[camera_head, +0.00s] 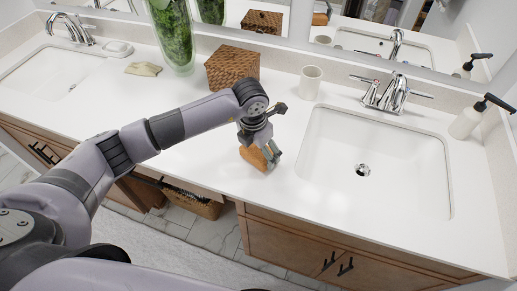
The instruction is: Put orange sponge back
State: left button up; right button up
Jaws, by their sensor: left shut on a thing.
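The orange sponge (254,157) is on the front part of the white counter, left of the right-hand sink. My left gripper (262,148) reaches down from above and is shut on the sponge. The sponge is tilted, and its lower edge is at or just above the counter; I cannot tell which. The gripper covers part of its upper right side. My right gripper is not in view.
A brown woven box (232,68) and a white cup (310,82) stand behind the gripper. The right sink (375,165) has a chrome faucet (392,95). A soap dispenser (468,120) is at right. A green vase (174,40) and folded cloth (143,69) are at left.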

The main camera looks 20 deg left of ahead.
aim_at(256, 152)
pick_arm(q)
jog(key=shift+f, duration=0.15)
jog(key=o, duration=1.1)
jog(key=shift+c, duration=0.2)
jog(key=shift+r, duration=0.35)
notch_tip(256, 152, up, 12)
jog(key=s+b, duration=0.1)
jog(key=b, duration=0.2)
jog(key=shift+s+a+f, duration=0.15)
jog(key=shift+a, duration=0.15)
